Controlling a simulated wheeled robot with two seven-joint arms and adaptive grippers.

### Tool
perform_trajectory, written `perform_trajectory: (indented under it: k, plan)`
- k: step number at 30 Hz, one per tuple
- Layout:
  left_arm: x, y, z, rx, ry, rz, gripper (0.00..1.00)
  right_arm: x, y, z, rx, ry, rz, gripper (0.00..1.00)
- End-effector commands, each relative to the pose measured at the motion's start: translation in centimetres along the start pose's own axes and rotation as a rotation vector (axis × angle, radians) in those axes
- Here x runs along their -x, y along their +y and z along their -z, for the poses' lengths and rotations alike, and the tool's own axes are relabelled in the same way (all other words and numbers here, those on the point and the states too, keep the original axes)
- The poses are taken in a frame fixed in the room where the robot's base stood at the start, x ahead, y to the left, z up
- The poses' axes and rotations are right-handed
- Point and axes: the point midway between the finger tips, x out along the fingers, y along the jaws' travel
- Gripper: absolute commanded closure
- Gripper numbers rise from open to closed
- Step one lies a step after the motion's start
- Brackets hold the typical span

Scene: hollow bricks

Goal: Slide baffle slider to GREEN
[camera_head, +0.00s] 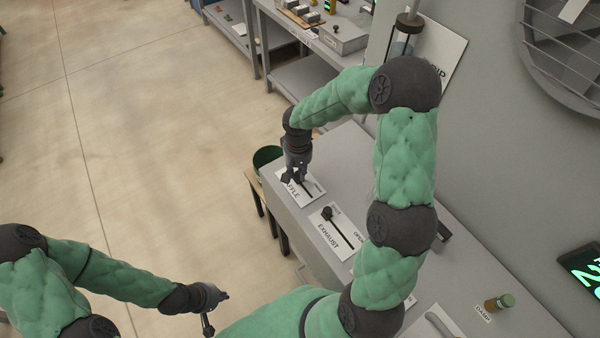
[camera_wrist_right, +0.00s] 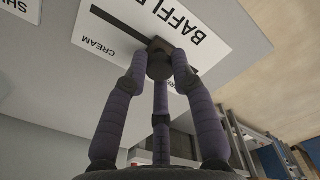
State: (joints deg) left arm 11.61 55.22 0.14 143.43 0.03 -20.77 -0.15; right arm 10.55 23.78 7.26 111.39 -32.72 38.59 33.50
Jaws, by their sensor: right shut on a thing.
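The baffle slider's white plate (camera_head: 312,187) lies on the grey bench top, partly hidden under my right gripper (camera_head: 293,178). In the right wrist view the plate (camera_wrist_right: 215,75) carries the words BAFFLE and CREAM beside a dark slot (camera_wrist_right: 118,27). The dark slider knob (camera_wrist_right: 160,62) is in that slot, and my right gripper (camera_wrist_right: 160,75) is shut on it. No GREEN label is readable in either view. My left gripper (camera_head: 213,302) is low at the left, apart from the bench, and I cannot tell its jaw state.
An EXHAUST slider plate (camera_head: 338,236) with a black knob (camera_head: 327,213) lies nearer on the same bench (camera_head: 480,290). A dark green bin (camera_head: 266,157) stands beyond the bench's left edge.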

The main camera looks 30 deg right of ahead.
Motion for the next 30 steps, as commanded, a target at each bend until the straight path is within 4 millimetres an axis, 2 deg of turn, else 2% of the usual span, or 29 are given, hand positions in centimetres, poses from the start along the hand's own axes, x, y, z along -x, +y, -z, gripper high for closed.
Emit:
perform_trajectory:
  k: [6,17,18,20,21,30]
  plan:
    - [0.1,0.0,0.0,0.000,0.000,0.000,1.00,0.1,-1.1,2.7,0.000,0.003,0.000,1.00]
    - [0.1,0.0,0.0,0.000,0.000,0.000,1.00,0.1,-1.3,3.1,0.000,0.003,0.000,1.00]
    - [0.1,0.0,0.0,0.000,0.000,0.000,1.00,0.1,-1.3,3.1,0.000,0.003,0.000,0.71]
    - [0.1,0.0,0.0,0.000,0.000,0.000,1.00,0.1,-1.3,3.1,0.000,0.003,0.000,0.54]
    - [0.1,0.0,0.0,0.000,0.000,0.000,1.00,0.1,-1.3,3.1,0.000,0.003,0.000,0.50]
    - [0.1,0.0,0.0,0.000,0.000,0.000,1.00,0.1,-1.3,3.1,0.000,0.003,0.000,0.50]
